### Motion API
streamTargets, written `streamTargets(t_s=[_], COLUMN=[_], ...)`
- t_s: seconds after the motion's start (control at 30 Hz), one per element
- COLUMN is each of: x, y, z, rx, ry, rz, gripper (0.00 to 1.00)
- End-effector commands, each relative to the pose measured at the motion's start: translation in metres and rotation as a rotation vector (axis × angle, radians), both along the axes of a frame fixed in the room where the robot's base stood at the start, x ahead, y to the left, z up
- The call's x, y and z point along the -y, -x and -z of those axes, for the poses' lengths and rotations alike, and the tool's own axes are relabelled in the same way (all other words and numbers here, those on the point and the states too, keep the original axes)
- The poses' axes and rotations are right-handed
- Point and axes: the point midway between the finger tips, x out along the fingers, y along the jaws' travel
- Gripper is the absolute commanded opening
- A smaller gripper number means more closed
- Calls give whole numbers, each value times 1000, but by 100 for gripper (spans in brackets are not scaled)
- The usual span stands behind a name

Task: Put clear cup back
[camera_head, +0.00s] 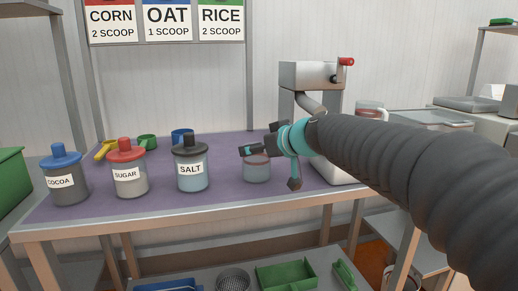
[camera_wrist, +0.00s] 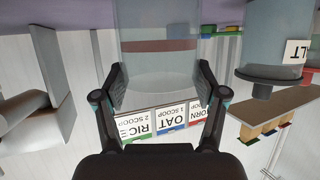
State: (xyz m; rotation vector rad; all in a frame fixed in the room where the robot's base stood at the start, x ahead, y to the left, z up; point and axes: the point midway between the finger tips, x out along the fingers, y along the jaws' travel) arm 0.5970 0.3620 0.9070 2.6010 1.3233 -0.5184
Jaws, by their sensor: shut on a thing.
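The clear cup (camera_head: 257,170) with a reddish band is at the purple worktable, right of the salt jar. In the wrist view the clear cup (camera_wrist: 158,65) fills the space between the fingers. My gripper (camera_head: 268,166) reaches in from the right and is shut on the cup, with a finger on either side in the wrist view (camera_wrist: 161,82). The cup's base appears at mat level, but I cannot tell whether it touches. Part of the cup's upper side is hidden by a finger.
The salt jar (camera_head: 193,172), sugar jar (camera_head: 129,175) and cocoa jar (camera_head: 65,185) stand left along the front. Coloured scoops, including a blue one (camera_head: 181,134), lie behind them. A grey machine with a red knob (camera_head: 312,76) stands behind my arm. Purple mat is clear between sugar and salt.

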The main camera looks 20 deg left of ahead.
Motion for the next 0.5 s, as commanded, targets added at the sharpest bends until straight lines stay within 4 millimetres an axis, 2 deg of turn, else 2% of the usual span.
streamTargets(t_s=[0.33,0.37,0.43,0.5], x=[0,0,0,0], y=[0,0,0,0], z=[2,2,1,1], rx=[1,0,1,1], ry=[-1,-1,-1,-1], rz=[0,0,0,0], gripper=[30,76,94,96])
